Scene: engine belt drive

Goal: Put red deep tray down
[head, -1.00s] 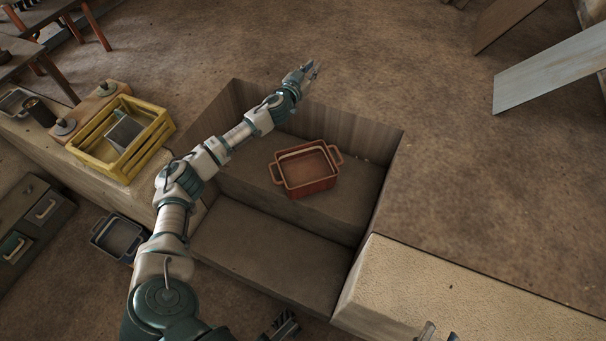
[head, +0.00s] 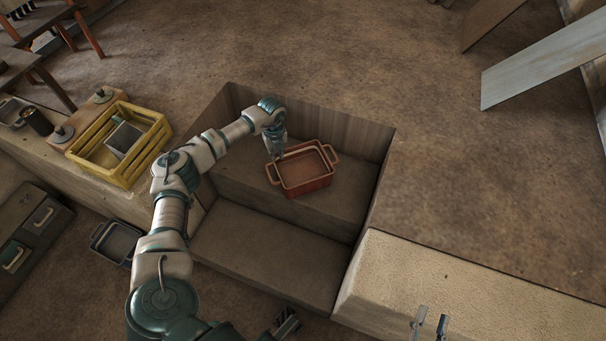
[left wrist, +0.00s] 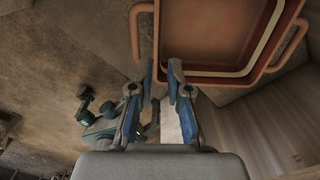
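The red deep tray (head: 304,185) sits upright on the raised step inside the sunken box, with a handle at each side. My left gripper (head: 277,153) reaches down to the tray's upper left edge. In the left wrist view the tray (left wrist: 205,72) fills the top, and my left gripper (left wrist: 161,68) has its fingers apart right at the tray's near corner. I cannot tell whether they touch it. My right gripper (head: 430,322) is open and empty at the bottom right, above the pale ledge.
The wooden box's wall (head: 350,127) surrounds the step. The lower step (head: 270,258) is bare. A yellow crate (head: 91,146) holding a grey item stands on the ledge at left. A dark blue tray (head: 118,241) lies on the floor. A pale ledge (head: 470,290) is at right.

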